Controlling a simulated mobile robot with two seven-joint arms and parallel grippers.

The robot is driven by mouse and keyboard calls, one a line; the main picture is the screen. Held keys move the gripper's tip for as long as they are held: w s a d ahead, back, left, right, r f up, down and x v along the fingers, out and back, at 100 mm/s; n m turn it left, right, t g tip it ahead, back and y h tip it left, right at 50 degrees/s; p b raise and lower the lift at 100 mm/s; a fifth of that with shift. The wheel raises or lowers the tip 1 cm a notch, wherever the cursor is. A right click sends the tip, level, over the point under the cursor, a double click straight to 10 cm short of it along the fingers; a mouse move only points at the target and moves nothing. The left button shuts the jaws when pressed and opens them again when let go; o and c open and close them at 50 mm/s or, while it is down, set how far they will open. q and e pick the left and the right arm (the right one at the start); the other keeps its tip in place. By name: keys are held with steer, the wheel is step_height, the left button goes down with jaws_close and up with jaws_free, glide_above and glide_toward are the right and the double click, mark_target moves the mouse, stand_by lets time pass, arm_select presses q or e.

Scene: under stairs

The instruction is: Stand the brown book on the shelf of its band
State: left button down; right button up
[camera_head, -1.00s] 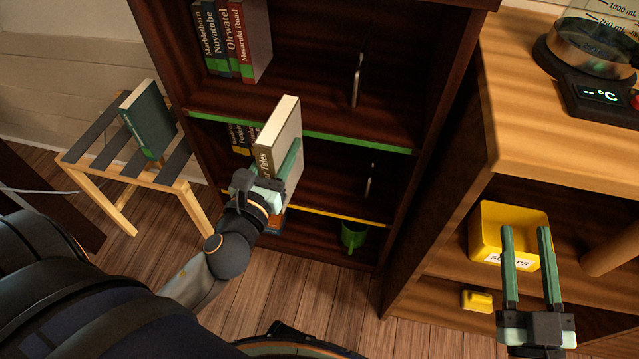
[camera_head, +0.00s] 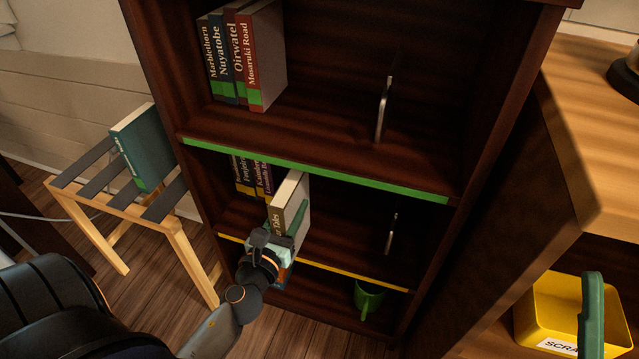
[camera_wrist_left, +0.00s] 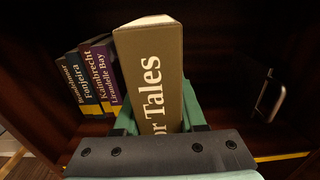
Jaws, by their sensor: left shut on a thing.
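The brown book (camera_head: 291,202), with "Tales" on its spine, is upright and tilted slightly. My left gripper (camera_head: 287,232) is shut on it, with the fingers along its sides. In the left wrist view the book (camera_wrist_left: 150,75) stands in front of the yellow-edged shelf (camera_head: 330,272), right of a row of books with yellow bands (camera_wrist_left: 92,78). The lower part of its spine is hidden by the gripper, so its band does not show. Whether it touches the shelf cannot be told. My right gripper (camera_head: 592,310) shows one finger at the right edge, apart from any other finger.
Books with green bands (camera_head: 240,60) stand on the green-edged shelf (camera_head: 320,173) above. Metal bookends (camera_head: 383,105) stand right on both shelves, with free room left of them. A green mug (camera_head: 368,298) is below. A teal book (camera_head: 143,145) is on a slatted rack (camera_head: 90,180).

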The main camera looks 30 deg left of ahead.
arm_select(q)
steer(key=f+b+x, duration=0.3)
steer(key=x, duration=1)
steer(key=shift+w+f, duration=0.15)
steer(key=shift+w, duration=0.25)
steer(key=shift+f, duration=0.1)
steer(key=c, duration=0.9)
jaws_free()
steer(key=shift+f, duration=0.15)
steer(key=o, duration=0.4)
